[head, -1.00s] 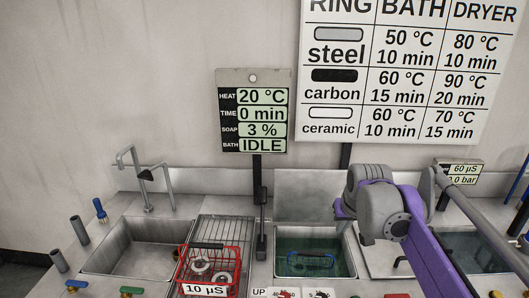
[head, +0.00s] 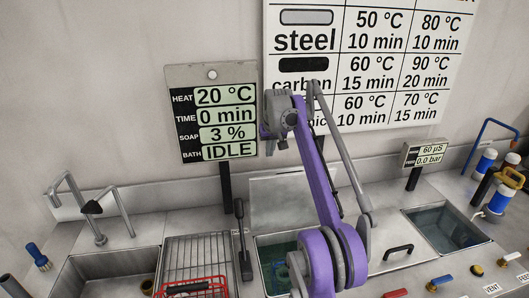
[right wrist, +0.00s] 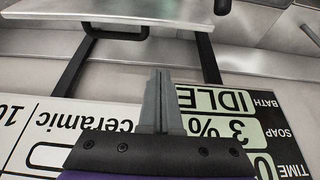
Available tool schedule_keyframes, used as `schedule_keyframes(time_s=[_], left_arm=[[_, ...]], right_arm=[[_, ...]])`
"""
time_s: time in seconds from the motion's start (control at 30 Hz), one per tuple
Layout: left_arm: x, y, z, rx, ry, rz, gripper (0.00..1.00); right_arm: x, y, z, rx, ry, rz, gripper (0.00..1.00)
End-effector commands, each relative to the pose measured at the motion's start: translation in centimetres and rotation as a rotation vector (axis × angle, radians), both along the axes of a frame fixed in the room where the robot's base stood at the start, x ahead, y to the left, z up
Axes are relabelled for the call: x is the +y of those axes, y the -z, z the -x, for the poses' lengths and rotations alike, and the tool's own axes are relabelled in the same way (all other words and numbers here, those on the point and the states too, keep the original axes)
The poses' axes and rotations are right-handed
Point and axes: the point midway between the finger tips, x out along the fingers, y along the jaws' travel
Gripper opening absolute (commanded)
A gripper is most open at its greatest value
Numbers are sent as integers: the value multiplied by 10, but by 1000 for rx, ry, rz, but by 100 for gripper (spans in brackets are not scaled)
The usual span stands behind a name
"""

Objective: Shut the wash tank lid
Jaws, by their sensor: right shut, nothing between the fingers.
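The wash tank (head: 265,247) holds greenish liquid and stands uncovered at the lower middle of the head view. Its steel lid (head: 275,197) stands raised at the tank's back edge, partly behind my purple right arm. In the right wrist view, a steel panel that looks like the lid (right wrist: 175,19) crosses the top, with a black handle (right wrist: 118,35) on it. My right gripper (head: 268,132) is up by the display sign, above the lid; its fingers are mostly hidden in the head view. The right wrist view shows its fingers (right wrist: 158,75) shut and empty, apart from the handle. My left gripper is out of view.
The display board (head: 213,112) reads IDLE on its post. The large chart (head: 390,60) hangs behind my arm. A black lever (head: 242,235) stands left of the tank. A red-handled basket (head: 190,288) is on the drain rack. A second tank (head: 447,230) is at right.

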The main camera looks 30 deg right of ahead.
Motion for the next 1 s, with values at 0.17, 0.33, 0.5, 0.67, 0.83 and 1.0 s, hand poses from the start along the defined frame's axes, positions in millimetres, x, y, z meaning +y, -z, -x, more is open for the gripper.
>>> schedule_keyframes(time_s=[0.17, 0.33, 0.5, 0.67, 0.83, 1.0], left_arm=[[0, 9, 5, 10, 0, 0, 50], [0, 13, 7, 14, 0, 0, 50], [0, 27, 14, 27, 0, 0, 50], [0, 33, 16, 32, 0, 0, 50], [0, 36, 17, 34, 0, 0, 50], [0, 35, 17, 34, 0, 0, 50]], right_arm=[[-4, 38, -15, 2, -1, 0, 0], [-8, 67, -28, 2, -1, 0, 0], [-3, 72, -12, 3, -1, -1, 0], [1, 72, 1, 1, -1, 0, 0], [3, 71, 8, 0, -1, 0, 0], [4, 70, 9, -1, -1, 0, 0]])
